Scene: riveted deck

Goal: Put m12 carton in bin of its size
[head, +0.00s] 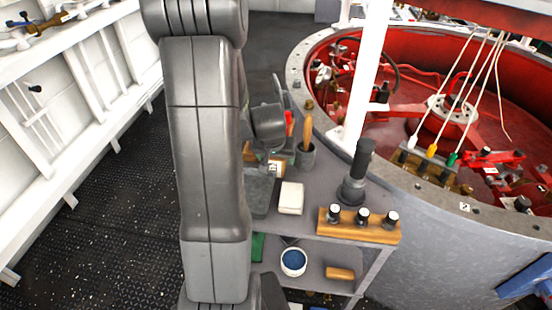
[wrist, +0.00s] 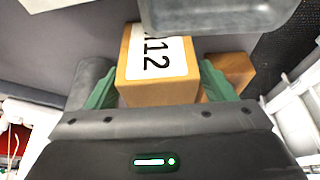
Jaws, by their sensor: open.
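In the head view a small carton with a white label (head: 275,168) shows beside my arm on the grey bench top, and my arm hides most of the gripper. I cannot make out a bin marked with a size.
A grey tray (wrist: 215,14) lies just beyond the carton. A wooden block (wrist: 236,68) is right of the right finger. On the bench are a cup with an orange-handled tool (head: 306,156), a white block (head: 291,198), a dark upright tool (head: 357,175) and a wooden rack (head: 360,230).

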